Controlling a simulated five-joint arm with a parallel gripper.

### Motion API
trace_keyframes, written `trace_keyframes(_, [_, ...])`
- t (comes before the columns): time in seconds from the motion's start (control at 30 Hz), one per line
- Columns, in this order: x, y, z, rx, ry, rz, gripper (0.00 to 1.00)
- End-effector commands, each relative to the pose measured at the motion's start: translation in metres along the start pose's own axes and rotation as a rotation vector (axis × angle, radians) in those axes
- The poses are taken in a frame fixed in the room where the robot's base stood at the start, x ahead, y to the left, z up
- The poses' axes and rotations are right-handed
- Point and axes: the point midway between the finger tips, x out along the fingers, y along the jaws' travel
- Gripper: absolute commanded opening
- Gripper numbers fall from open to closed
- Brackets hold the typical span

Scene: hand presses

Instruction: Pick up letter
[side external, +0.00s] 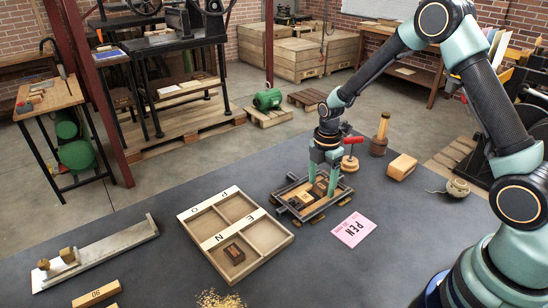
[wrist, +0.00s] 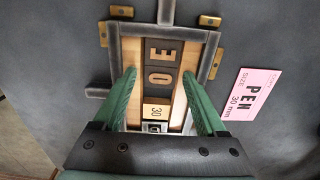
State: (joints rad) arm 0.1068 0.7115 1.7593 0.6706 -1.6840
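A pink card (side external: 353,229) marked PEN and 30 mm lies on the dark bench; it also shows in the wrist view (wrist: 241,96). Beside it, a dark metal frame (side external: 344,196) holds a row of letter blocks. In the wrist view the row shows an E block (wrist: 163,53), an O block (wrist: 160,79), a block marked 30 (wrist: 156,110) and another block partly hidden by my gripper's body. My gripper (side external: 322,186) is open over the frame, its green fingers on either side of the row (wrist: 159,73). Nothing is seen held.
A wooden tray (side external: 283,236) with lettered compartments stands left of the frame. A dark block (side external: 234,253) lies in its near compartment, by the N. A red-handled tool (side external: 350,158), a wooden block (side external: 402,167) and a twine spool (side external: 457,187) stand behind. A metal rail (side external: 100,254) lies left.

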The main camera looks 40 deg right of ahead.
Motion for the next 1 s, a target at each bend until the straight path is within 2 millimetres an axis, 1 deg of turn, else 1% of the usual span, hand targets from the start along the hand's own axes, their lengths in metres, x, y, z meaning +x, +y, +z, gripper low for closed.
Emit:
trace_keyframes(0.03, [0.000, 0.000, 0.000, 0.000, 0.000, 0.000, 0.51])
trace_keyframes(0.07, [0.000, 0.000, 0.000, 0.000, 0.000, 0.000, 0.39])
trace_keyframes(0.1, [0.000, 0.000, 0.000, 0.000, 0.000, 0.000, 0.24])
trace_keyframes(0.17, [0.000, 0.000, 0.000, 0.000, 0.000, 0.000, 0.01])
trace_keyframes(0.47, [-0.002, 0.000, 0.000, 0.000, 0.000, 0.001, 0.00])
trace_keyframes(0.57, [-0.006, 0.001, 0.000, 0.000, 0.000, 0.002, 0.00])
trace_keyframes(0.67, [-0.015, 0.001, 0.000, 0.000, 0.000, 0.003, 0.00])
trace_keyframes(0.77, [-0.029, 0.001, 0.000, 0.000, -0.001, 0.004, 0.00])
trace_keyframes(0.87, [-0.049, 0.001, 0.000, 0.000, -0.001, 0.006, 0.00])
trace_keyframes(0.97, [-0.074, 0.002, 0.000, 0.000, -0.001, 0.008, 0.00])
trace_keyframes(1.0, [-0.086, 0.002, 0.000, 0.000, -0.001, 0.008, 0.00])
